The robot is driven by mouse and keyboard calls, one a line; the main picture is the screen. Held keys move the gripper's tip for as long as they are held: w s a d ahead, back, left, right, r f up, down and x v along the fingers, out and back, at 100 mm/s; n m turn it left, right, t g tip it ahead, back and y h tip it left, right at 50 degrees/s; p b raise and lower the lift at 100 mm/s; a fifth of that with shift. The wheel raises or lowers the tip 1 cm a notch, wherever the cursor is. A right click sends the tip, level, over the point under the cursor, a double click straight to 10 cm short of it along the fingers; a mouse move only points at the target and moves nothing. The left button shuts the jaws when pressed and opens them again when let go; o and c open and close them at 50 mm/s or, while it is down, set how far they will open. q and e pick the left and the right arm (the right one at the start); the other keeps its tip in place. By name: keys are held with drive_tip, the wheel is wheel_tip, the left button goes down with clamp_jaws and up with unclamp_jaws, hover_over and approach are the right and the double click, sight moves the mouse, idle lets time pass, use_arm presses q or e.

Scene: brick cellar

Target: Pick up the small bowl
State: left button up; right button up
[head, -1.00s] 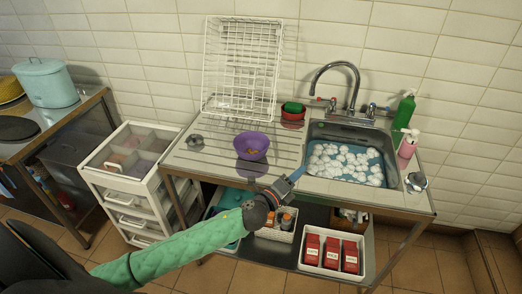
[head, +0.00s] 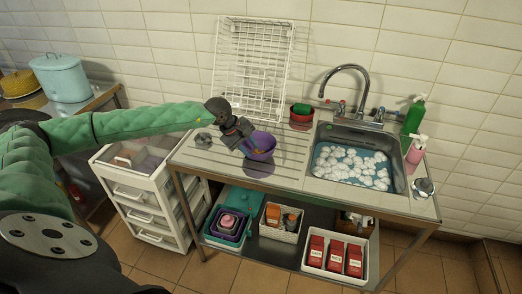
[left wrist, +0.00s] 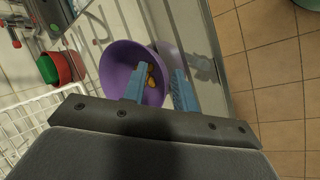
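A purple bowl (head: 264,142) with a few orange-brown pieces inside sits on the ribbed drainboard left of the sink. My left gripper (head: 246,147) reaches down at the bowl's left side. In the left wrist view, the bowl (left wrist: 115,68) lies at the blue fingers (left wrist: 160,84). One finger is inside the bowl and the other is outside its wall, with the rim between them and a gap showing. A small red bowl (head: 300,122) with a green sponge (head: 301,109) stands behind, near the sink. My right gripper is not in view.
A white wire rack (head: 254,70) stands against the tiled wall behind the bowl. The sink (head: 317,180) with foamy water, a tap (head: 364,85) and soap bottles (head: 413,117) are to the right. A white drawer cart (head: 136,199) is left; bins sit on the shelf below.

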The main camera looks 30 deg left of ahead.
use_arm(q)
drive_tip(key=shift+w+a+f+m+g+y+p, duration=0.1)
drive_tip(key=shift+w+a+f+m+y+p, duration=0.2)
drive_tip(key=shift+a, duration=0.6)
drive_tip(key=shift+s+a+f+n+g+y+p, duration=0.15)
drive_tip(key=shift+a+y, duration=0.2)
drive_tip(key=shift+a, duration=0.5)
drive_tip(key=shift+w+a+f+m+g+y+p, duration=0.1)
drive_tip(key=shift+w+a+f+m+y+p, duration=0.2)
drive_tip(key=shift+a, duration=0.6)
drive_tip(key=p+x, duration=0.1)
drive_tip(key=x, duration=0.1)
drive_tip(key=p+x, duration=0.2)
drive_tip(key=shift+w+d, duration=0.2)
drive_tip(key=shift+w, duration=0.05)
drive_tip(key=shift+w+f+p, duration=0.1)
drive_tip(key=shift+f+p, duration=0.2)
drive_tip(key=shift+f, duration=0.05)
clamp_jaws()
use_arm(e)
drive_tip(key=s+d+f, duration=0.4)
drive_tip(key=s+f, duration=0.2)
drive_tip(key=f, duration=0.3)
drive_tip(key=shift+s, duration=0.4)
